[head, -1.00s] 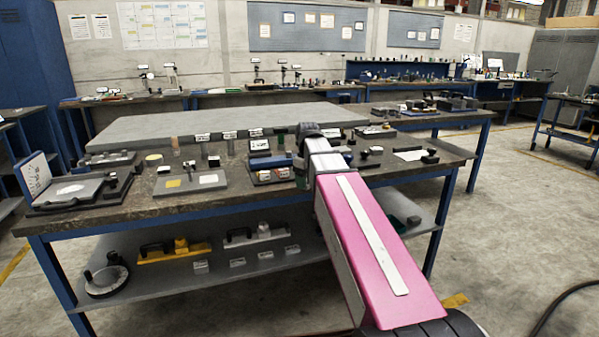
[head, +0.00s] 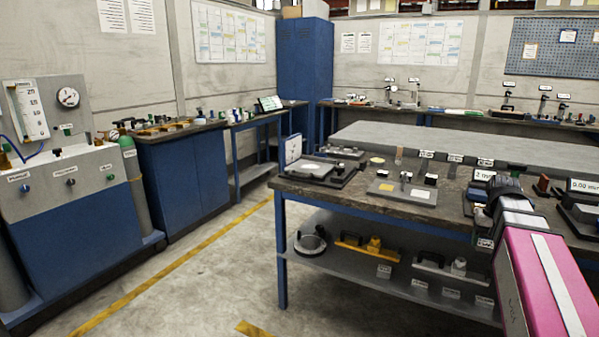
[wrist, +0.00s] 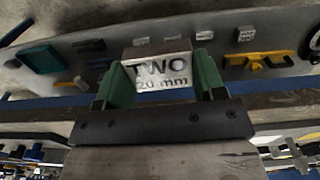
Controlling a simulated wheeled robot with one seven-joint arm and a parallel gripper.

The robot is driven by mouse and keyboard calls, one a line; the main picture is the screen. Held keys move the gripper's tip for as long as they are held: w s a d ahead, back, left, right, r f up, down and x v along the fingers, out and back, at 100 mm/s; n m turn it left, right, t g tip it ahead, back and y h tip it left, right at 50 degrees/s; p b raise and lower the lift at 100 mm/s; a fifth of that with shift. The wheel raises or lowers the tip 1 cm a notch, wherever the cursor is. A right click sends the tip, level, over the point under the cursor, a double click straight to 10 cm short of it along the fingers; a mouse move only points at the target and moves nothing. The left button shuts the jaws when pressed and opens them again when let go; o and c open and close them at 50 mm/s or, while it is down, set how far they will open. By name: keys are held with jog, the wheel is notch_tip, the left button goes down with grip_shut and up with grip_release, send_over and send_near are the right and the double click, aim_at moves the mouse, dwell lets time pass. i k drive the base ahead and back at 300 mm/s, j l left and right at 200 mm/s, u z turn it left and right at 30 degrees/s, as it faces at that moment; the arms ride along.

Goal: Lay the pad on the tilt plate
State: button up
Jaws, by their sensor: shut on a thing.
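My gripper (wrist: 163,80) shows in the wrist view, its two green-faced fingers shut on a pale metal block marked "TWO 20 mm" (wrist: 160,70). I cannot tell whether this block is the pad. In the head view my arm reaches over the workbench's right part, and its fingertips are largely hidden. A grey plate with a round white patch (head: 314,169) lies at the bench's left end beside an upright white board. A flat grey plate with yellow and white patches (head: 403,193) lies to its right. Which one is the tilt plate is not clear.
The workbench (head: 345,205) has a lower shelf with a round handled part (head: 310,243) and a yellow handled tool (head: 370,248). A blue cabinet bench (head: 180,175) and a gauge console (head: 60,170) stand at left. The floor between (head: 220,270) is clear.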

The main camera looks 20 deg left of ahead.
aim_at(316, 163)
jog(key=i+l+u, duration=0.15)
jog(key=u, duration=0.25)
jog(key=i+l+u, duration=0.15)
jog(key=u, duration=0.25)
jog(key=i+l+u, duration=0.1)
jog(key=u, duration=0.25)
jog(key=l, duration=0.1)
